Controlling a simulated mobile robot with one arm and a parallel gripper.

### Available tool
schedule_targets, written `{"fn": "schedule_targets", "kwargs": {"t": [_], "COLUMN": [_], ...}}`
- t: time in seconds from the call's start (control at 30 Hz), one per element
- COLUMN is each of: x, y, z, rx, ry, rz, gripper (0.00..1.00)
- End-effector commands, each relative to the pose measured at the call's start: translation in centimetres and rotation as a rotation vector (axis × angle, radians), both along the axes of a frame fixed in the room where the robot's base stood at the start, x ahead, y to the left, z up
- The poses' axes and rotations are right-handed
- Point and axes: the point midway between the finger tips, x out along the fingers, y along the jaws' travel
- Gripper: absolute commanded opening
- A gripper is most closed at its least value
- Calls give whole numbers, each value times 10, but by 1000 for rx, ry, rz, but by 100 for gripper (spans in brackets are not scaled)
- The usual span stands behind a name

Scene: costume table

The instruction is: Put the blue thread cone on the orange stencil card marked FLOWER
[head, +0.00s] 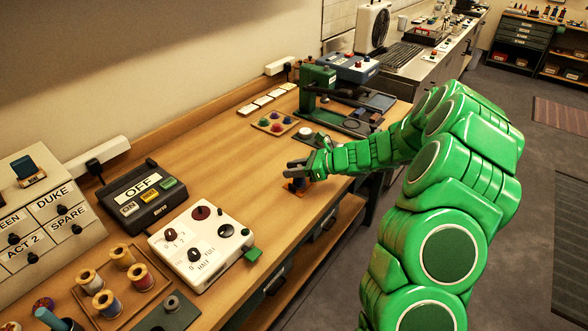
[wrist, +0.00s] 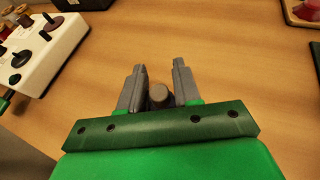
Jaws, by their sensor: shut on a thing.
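My gripper (head: 290,168) is low over the middle of the bench, near its front edge. It is shut on the blue thread cone (head: 298,182), whose dark blue body shows just below the fingers. In the wrist view the cone's brownish top (wrist: 158,96) sits between the two grey fingers (wrist: 158,80). A small orange patch (head: 291,188), likely the stencil card, shows around the cone's foot. Its FLOWER marking cannot be read, and the fingers and cone hide much of it. I cannot tell whether the cone touches it.
A white control box (head: 202,245) with dark knobs and a black OFF unit (head: 142,196) stand to the left. A tray of coloured domes (head: 262,126) and a green press (head: 312,90) stand behind. Thread spools (head: 111,303) are at front left. Bare wood surrounds the gripper.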

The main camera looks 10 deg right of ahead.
Motion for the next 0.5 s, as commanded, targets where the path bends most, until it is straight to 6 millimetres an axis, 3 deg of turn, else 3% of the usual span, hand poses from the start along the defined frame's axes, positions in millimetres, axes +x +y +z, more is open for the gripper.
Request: {"fn": "schedule_targets", "kwargs": {"t": [0.1, 0.13, 0.3, 0.5], "x": [0, 0, 0, 0], "y": [0, 0, 0, 0], "z": [-2, -2, -2, -2], "rx": [0, 0, 0, 0], "ry": [0, 0, -1, 0], "rz": [0, 0, 0, 0], "gripper": [3, 34, 58, 58]}}
